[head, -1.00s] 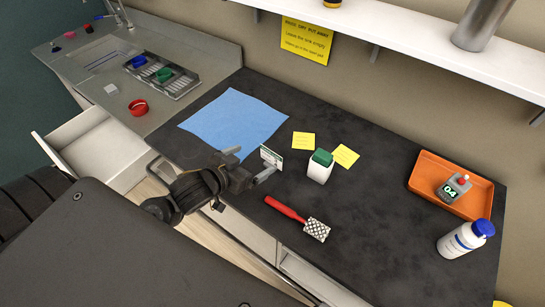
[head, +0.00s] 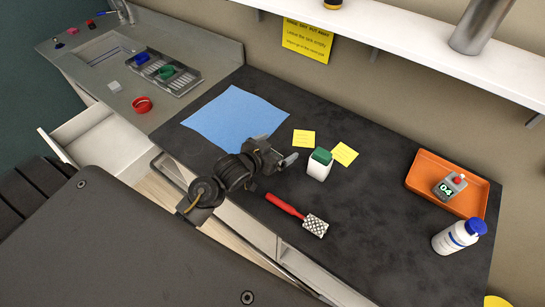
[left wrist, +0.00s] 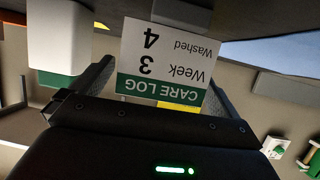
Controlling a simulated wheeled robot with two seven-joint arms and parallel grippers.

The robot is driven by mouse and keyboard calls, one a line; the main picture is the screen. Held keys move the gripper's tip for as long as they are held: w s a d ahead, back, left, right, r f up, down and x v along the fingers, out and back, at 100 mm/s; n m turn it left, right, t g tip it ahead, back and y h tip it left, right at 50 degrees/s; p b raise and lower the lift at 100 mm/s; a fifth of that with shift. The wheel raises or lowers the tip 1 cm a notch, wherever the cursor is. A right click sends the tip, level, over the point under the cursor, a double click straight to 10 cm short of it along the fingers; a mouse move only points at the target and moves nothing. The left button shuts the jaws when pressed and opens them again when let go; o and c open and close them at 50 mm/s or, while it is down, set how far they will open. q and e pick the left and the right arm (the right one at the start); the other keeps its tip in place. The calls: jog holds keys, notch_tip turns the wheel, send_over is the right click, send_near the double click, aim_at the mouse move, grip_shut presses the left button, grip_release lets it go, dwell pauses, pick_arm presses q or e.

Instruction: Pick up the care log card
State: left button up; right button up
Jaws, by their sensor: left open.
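The care log card (left wrist: 165,62) shows upside down in the left wrist view, white with a green band reading "CARE LOG", "Week 3" and "Washed 4". It stands between the two fingers of my left gripper (head: 281,153), with room at its sides. The fingers are open, and I cannot tell whether either touches the card. In the head view my gripper hides the card. My right gripper is not in view.
A white container with a green top (head: 320,164) stands just right of the gripper. A red-handled grater (head: 300,215) lies in front. A blue cloth (head: 235,118) and yellow notes (head: 304,138) lie behind. An orange tray (head: 425,185) and white bottle (head: 455,238) are right.

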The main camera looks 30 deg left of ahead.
pick_arm(q)
jog(key=shift+s, duration=0.1)
jog(key=c, duration=0.9)
jog(key=shift+c, duration=0.5)
jog(key=shift+r, duration=0.1)
